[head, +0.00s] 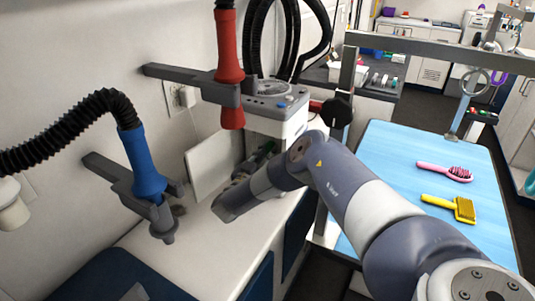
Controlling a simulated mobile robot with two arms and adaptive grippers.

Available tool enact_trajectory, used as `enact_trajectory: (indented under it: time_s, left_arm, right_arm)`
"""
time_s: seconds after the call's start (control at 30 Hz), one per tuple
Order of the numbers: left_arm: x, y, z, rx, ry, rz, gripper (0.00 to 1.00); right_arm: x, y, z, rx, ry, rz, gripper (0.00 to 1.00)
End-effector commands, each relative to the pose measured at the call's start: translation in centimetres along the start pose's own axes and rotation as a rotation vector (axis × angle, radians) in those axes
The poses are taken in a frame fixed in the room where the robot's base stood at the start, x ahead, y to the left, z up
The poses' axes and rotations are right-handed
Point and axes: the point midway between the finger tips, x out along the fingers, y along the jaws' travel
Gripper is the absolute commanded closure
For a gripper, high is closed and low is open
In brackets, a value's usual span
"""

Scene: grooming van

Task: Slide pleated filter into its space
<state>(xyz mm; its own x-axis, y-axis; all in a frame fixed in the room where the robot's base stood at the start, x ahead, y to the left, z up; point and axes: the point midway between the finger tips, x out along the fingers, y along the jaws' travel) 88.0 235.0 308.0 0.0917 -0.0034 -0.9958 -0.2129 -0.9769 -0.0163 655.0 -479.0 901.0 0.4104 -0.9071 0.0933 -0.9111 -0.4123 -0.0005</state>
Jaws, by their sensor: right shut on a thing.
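My right arm comes in from the lower right and reaches over the white counter. My right gripper (240,176) is at its far end, partly hidden by my own wrist, low in front of the white and grey unit (277,124). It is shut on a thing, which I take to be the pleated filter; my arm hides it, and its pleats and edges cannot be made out. A flat white panel (211,166) stands upright just left of the gripper, beside the unit's dark lower front. The filter's space is mostly hidden.
A blue nozzle (146,165) on a black hose and a red nozzle (229,65) hang in grey wall brackets close to the gripper. The counter (190,240) is bare in front. On the right, a blue table (390,160) holds a pink brush (445,171) and yellow brush (450,207).

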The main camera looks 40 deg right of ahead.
Motion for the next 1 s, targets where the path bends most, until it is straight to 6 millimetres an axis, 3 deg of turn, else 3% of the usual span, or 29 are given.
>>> enact_trajectory:
  time_s: [0.27, 0.3, 0.4, 0.77, 1.0]
  left_arm:
    - [0.0, 0.0, 0.0, 0.0, 0.0, 0.0, 0.78]
    - [0.0, 0.0, 0.0, 0.0, 0.0, 0.0, 0.78]
    - [0.0, 0.0, 0.0, 0.0, 0.0, 0.0, 0.78]
    - [0.0, -0.2, 0.2, 0.0, -0.002, -0.002, 0.78]
    - [0.0, -0.1, 0.1, 0.0, -0.001, -0.001, 0.78]
  right_arm:
    - [0.0, 0.0, 0.1, 0.0, 0.001, 0.0, 1.0]
    - [0.0, 0.0, 0.1, 0.0, 0.001, 0.0, 0.74]
    - [-0.1, 0.0, 0.1, 0.0, 0.001, 0.0, 0.57]
    - [-0.4, 0.0, 0.2, -0.001, -0.002, -0.002, 0.57]
    - [-4.2, -0.2, 0.3, -0.002, -0.004, -0.006, 0.57]
